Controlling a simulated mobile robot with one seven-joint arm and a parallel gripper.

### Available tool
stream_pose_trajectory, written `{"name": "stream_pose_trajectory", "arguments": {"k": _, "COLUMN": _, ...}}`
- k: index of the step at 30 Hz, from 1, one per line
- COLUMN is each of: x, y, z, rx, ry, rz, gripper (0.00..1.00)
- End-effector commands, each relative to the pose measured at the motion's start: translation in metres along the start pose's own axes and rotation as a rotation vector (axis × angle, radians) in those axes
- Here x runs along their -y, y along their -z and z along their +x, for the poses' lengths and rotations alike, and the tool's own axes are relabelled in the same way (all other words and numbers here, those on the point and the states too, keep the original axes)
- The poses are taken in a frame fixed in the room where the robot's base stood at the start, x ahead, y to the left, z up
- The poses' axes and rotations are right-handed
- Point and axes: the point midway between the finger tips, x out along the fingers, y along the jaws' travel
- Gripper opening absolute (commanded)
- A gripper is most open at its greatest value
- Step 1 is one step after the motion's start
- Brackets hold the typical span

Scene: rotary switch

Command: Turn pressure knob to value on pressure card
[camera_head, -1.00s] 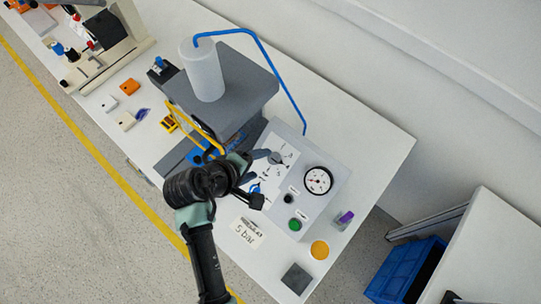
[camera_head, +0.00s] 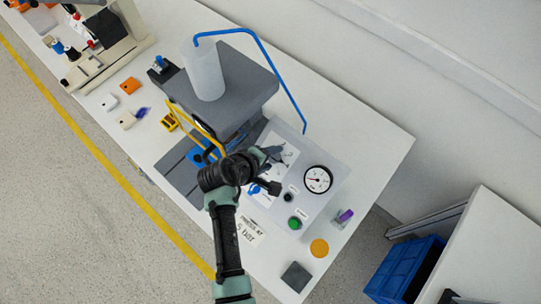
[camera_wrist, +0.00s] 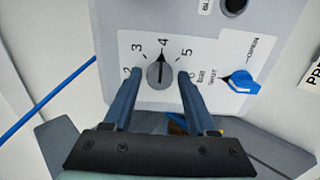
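The pressure knob (camera_wrist: 160,74) is a grey round dial on a white scale plate. Its dark pointer is at about 4 in the wrist view. My gripper (camera_wrist: 158,76) is open, with one finger on each side of the knob and a visible gap to each side. In the head view my gripper (camera_head: 273,154) is over the panel's scale and hides most of the knob.
A blue valve knob (camera_wrist: 240,83) sits right of the scale. A green button (camera_head: 294,223) and a black button (camera_head: 288,197) are on the panel. A grey machine with a white cylinder (camera_head: 206,75) and a blue hose (camera_head: 278,75) stands behind.

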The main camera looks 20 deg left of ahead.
Motion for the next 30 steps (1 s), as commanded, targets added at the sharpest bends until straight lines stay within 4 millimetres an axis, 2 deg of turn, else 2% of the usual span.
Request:
{"name": "stream_pose_trajectory", "arguments": {"k": 1, "x": 0.0001, "y": 0.0, "z": -0.0001, "rx": 0.0, "ry": 0.0, "rz": 0.0, "gripper": 0.47}}
{"name": "stream_pose_trajectory", "arguments": {"k": 9, "x": 0.0003, "y": 0.0, "z": -0.0003, "rx": 0.0, "ry": 0.0, "rz": -0.001, "gripper": 0.0}}
{"name": "stream_pose_trajectory", "arguments": {"k": 20, "x": 0.0008, "y": 0.0001, "z": 0.0001, "rx": 0.0, "ry": 0.001, "rz": 0.037, "gripper": 0.0}}
{"name": "stream_pose_trajectory", "arguments": {"k": 30, "x": 0.0011, "y": 0.0007, "z": 0.0009, "rx": -0.001, "ry": -0.001, "rz": 0.258, "gripper": 0.0}}
